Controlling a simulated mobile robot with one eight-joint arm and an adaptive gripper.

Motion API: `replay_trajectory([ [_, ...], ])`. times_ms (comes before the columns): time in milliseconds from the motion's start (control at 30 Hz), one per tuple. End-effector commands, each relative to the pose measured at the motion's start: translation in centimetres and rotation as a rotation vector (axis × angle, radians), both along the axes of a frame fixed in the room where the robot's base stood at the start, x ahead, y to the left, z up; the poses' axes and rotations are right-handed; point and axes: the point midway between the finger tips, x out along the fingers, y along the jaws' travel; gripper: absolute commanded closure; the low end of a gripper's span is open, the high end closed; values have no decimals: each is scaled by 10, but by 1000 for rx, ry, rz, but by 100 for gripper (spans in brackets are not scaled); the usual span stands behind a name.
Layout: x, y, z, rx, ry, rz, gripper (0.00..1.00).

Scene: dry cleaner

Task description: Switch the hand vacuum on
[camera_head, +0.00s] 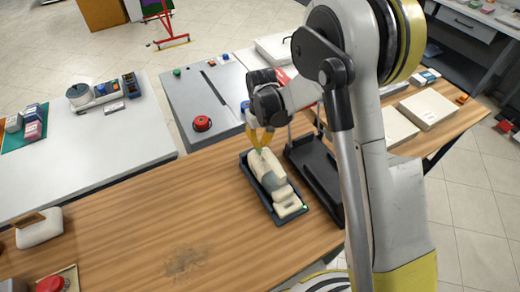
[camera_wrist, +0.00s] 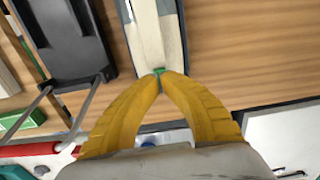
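The hand vacuum (camera_head: 268,172), cream with grey parts, lies in a dark shallow tray (camera_head: 247,178) on the wooden counter. In the wrist view the vacuum (camera_wrist: 155,35) runs up from my fingertips. My gripper (camera_head: 260,149) has yellow fingers and is over the far end of the vacuum. In the wrist view the tips of my gripper (camera_wrist: 160,73) come together at a small green part (camera_wrist: 158,70) at the vacuum's near end. I cannot tell whether they touch it. The fingers hide part of that end, and nothing is seen held between them.
A black stand (camera_head: 318,176) with upright metal rods is close to the right of the tray, also seen in the wrist view (camera_wrist: 68,45). A grey unit with a red button (camera_head: 202,123) stands behind. The wooden counter (camera_head: 150,225) is largely clear to the left.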

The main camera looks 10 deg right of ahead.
Motion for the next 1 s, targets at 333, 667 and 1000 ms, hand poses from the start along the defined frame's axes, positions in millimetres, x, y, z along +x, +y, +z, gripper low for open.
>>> replay_trajectory([
  [333,0,0,-2,0,0,0,100],
  [667,0,0,-7,0,0,0,100],
  [1000,0,0,-12,0,0,0,100],
])
